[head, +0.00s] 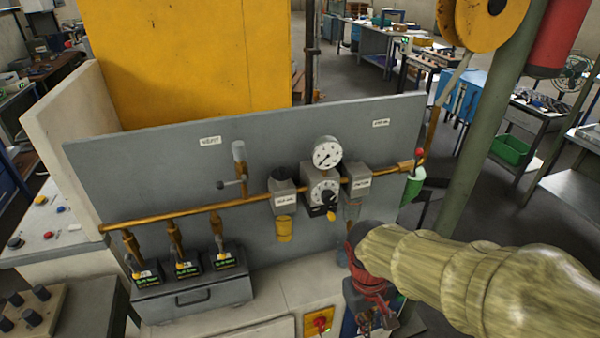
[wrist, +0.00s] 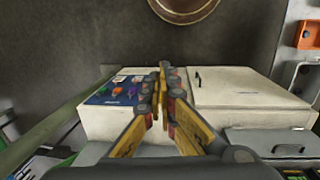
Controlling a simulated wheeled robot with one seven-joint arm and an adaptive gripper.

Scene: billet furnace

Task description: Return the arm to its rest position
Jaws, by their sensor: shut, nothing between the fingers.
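My arm (head: 470,275), in a pale ribbed cover, reaches in from the lower right of the head view. Its dark red wrist end hangs down in front of the right part of the grey panel (head: 270,155). My gripper (wrist: 163,78) shows clearly in the wrist view, with its yellow and grey fingers brought together and nothing between them. In the head view the fingertips are hard to make out. In the wrist view a white cabinet (wrist: 245,90) and a white box with coloured buttons (wrist: 115,100) lie beyond the fingers.
The panel carries a copper pipe (head: 245,203), a round gauge (head: 327,153) and valves. A grey case (head: 195,297) with several small displays stands below at left. A green post (head: 495,110) rises close to my arm. Open floor (head: 400,95) shows behind the panel.

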